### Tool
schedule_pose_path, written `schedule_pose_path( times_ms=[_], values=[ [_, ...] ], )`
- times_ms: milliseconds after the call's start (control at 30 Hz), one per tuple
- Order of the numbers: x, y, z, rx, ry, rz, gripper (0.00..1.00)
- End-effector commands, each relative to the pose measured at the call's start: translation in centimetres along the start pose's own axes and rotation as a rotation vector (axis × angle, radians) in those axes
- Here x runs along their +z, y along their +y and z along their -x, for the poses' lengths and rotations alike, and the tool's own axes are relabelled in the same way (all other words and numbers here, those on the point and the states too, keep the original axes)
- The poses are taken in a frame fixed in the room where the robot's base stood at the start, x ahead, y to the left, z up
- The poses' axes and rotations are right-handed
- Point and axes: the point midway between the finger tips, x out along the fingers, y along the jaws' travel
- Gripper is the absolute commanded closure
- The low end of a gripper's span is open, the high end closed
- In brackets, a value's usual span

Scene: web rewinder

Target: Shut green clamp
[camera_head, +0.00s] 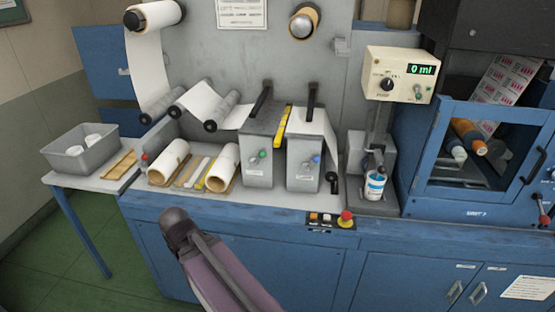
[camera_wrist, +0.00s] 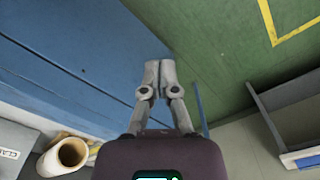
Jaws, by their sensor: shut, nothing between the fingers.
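Paper rolls (camera_head: 170,160) lie on the bench left of the clamps, and a yellow strip (camera_head: 283,126) stands between them. A cup (camera_head: 375,186) stands under the dispenser to the right. A grey tub (camera_head: 80,152) sits on the left side table. The green floor (camera_wrist: 235,45) is open.

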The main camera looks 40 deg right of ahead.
Motion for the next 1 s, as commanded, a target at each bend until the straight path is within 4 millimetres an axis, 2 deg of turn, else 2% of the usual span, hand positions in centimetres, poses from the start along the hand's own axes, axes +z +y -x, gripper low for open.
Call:
schedule_pose_path(
  times_ms=[567,733,1000],
  values=[
    [-0.4,0.2,-0.5,-0.032,0.011,-0.017,1.0],
    [-1.6,-0.2,-1.6,-0.124,0.044,-0.068,1.0],
    [-5.0,2.1,-3.3,-0.383,0.161,-0.22,1.0]
  ],
)
